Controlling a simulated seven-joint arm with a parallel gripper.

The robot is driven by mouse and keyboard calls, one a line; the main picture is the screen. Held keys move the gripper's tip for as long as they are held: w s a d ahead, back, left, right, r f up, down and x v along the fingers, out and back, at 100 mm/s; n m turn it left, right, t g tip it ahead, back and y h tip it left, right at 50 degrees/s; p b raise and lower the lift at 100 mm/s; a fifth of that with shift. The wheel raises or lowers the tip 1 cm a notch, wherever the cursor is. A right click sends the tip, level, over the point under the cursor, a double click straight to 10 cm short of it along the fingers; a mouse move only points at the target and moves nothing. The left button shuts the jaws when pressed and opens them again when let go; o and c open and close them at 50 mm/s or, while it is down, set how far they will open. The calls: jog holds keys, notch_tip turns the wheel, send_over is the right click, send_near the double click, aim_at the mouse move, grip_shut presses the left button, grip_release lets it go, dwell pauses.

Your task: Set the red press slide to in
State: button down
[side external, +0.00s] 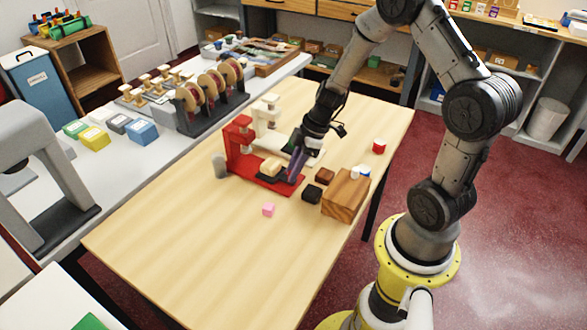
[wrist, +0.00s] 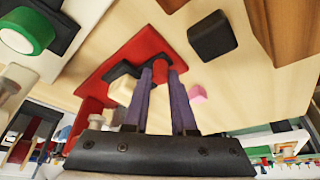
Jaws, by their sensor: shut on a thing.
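The red press (side external: 238,140) stands upright on the wooden table, its flat red base (side external: 262,181) reaching toward the right. A cream block (side external: 270,166) sits over a dark part of the slide, in front of the red upright. It also shows in the wrist view (wrist: 123,90). My gripper (side external: 295,178) points down at the outer end of the red base.
A white press (side external: 267,115) stands just behind the red one. A black cube (side external: 312,193), brown cube (side external: 325,176) and wooden block (side external: 345,197) lie to the right. A pink cube (side external: 268,209) is in front, a grey cylinder (side external: 219,166) at left. The front table is clear.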

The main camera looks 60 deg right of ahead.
aim_at(265, 161)
dwell(0.8)
jog(key=w, duration=0.8)
jog(key=shift+w+r, duration=0.1)
jog(key=shift+w, duration=0.2)
jog(key=c, duration=0.7)
grip_release()
jog(key=v, duration=1.3)
jog(key=shift+s+d+r, duration=0.15)
jog(key=shift+s+r, duration=0.05)
jog(key=shift+r, duration=0.15)
